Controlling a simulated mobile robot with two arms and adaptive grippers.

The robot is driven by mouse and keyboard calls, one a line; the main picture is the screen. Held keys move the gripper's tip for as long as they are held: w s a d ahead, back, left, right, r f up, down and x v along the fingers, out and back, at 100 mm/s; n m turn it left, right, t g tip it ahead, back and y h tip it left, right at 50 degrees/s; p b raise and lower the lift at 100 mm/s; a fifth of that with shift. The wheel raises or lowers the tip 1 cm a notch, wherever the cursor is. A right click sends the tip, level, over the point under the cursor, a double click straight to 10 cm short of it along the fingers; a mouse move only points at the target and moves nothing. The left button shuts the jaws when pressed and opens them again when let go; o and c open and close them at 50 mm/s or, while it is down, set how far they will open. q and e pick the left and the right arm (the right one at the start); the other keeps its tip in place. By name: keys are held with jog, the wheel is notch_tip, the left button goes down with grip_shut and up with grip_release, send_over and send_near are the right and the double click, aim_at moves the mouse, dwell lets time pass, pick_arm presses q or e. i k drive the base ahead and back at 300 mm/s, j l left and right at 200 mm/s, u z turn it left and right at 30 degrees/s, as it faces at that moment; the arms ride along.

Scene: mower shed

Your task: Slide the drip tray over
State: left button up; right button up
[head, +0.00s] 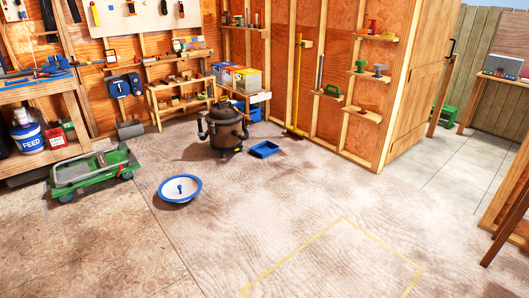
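A small blue rectangular tray (264,150) lies on the floor further back, right of the dark shop vacuum. I cannot tell for sure which of the two is the drip tray. A yellow outlined area (345,218) is marked on the floor at the front right. Neither of my grippers is in view.
A green wheeled cart or mower (95,172) stands at left, near the workbench (40,92). A wooden partition (405,80) with shelves stands behind. The floor between the pan and the yellow outline is clear.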

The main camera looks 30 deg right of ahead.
aim_at(262, 150)
jog(key=i+l+z, duration=0.4)
jog(key=i, duration=0.5)
jog(key=i+l+z, duration=0.1)
jog(key=i+z, duration=0.35)
jog(key=i, duration=0.5)
